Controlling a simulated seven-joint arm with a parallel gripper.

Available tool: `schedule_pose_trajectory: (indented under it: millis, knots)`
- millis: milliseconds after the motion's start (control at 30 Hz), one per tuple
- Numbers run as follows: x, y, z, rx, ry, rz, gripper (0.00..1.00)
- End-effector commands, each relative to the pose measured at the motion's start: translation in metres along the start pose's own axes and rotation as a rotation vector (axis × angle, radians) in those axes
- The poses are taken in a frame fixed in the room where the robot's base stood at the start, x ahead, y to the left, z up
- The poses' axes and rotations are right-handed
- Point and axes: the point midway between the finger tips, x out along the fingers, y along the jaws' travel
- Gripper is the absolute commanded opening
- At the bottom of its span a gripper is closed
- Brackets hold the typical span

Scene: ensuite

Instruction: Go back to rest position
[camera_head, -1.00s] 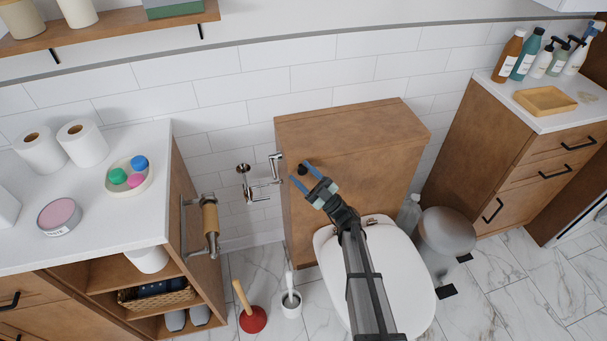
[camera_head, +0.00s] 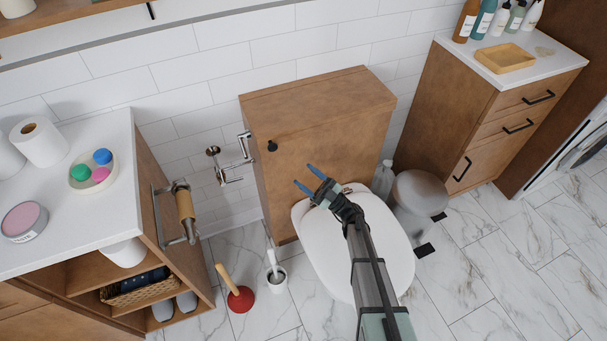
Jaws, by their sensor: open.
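My gripper (camera_head: 307,180) is open and empty, its two blue fingers spread apart. It hangs above the back part of the white toilet lid (camera_head: 360,262), in front of the wooden cistern box (camera_head: 325,140). A dark round knob (camera_head: 271,146) sits on the box front, up and to the left of the fingertips and apart from them. My arm reaches up from the bottom of the picture and hides part of the lid.
A wooden counter (camera_head: 75,225) with paper rolls and a dish stands left. A holder with a wooden roller (camera_head: 184,207) juts from its side. A plunger (camera_head: 240,298) and toilet brush (camera_head: 276,275) stand on the floor. A bin (camera_head: 418,195) stands right of the toilet. Floor at lower right is clear.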

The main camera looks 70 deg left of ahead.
Motion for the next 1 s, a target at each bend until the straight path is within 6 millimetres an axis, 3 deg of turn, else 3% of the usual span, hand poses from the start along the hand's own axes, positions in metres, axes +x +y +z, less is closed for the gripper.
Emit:
schedule_pose_trajectory:
  millis: [633, 767, 1000]
  knots:
    - [-0.006, 0.003, -0.004, 0.021, -0.019, -0.013, 0.57]
    - [-0.027, 0.014, -0.015, 0.098, -0.091, -0.054, 0.57]
    - [-0.099, 0.037, -0.044, 0.347, -0.345, -0.122, 0.57]
